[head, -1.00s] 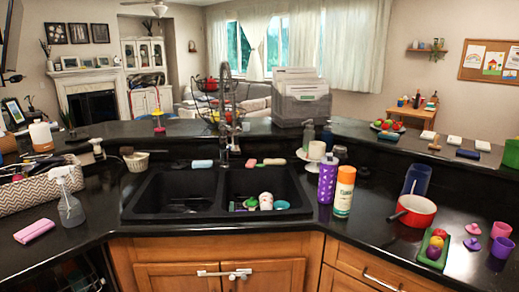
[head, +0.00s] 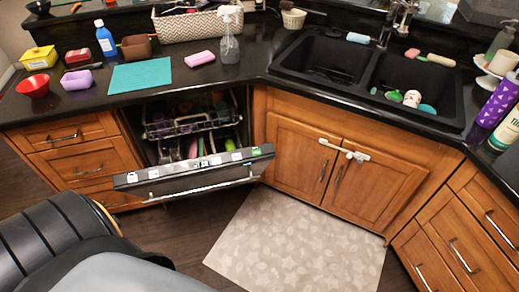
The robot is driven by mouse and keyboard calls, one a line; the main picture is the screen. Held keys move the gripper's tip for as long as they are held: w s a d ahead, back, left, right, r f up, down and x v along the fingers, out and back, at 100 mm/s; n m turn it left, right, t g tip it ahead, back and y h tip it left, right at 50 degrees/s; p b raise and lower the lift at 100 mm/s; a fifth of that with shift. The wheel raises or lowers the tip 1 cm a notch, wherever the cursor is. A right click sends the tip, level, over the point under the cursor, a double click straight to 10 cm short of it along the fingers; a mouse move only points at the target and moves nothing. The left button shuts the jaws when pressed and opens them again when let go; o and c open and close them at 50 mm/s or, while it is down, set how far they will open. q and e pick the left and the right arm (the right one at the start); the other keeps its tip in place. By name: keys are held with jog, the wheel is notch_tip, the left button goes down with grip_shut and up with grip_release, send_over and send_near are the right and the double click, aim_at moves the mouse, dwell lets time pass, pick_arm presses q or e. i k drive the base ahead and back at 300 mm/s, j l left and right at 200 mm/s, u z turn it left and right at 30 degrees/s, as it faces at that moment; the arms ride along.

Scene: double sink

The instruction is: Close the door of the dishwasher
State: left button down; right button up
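The dishwasher is built into the lower cabinets left of the sink. Its dark door (head: 196,172) is partly open, tilted down and outward, with a row of small marks along its top edge. Above and behind the door, a rack (head: 188,125) with dishes and colourful items shows inside the dishwasher. Neither of my grippers is in view. A dark and grey part of my own body fills the lower left corner, left of and below the door.
A patterned mat (head: 305,238) lies on the floor in front of the sink cabinet (head: 340,165). Wooden drawers (head: 80,150) flank the dishwasher on the left. The black double sink (head: 370,75) is at the upper right. The floor just below the door looks clear.

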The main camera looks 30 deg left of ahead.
aim_at(184, 179)
jog(key=u, duration=1.65)
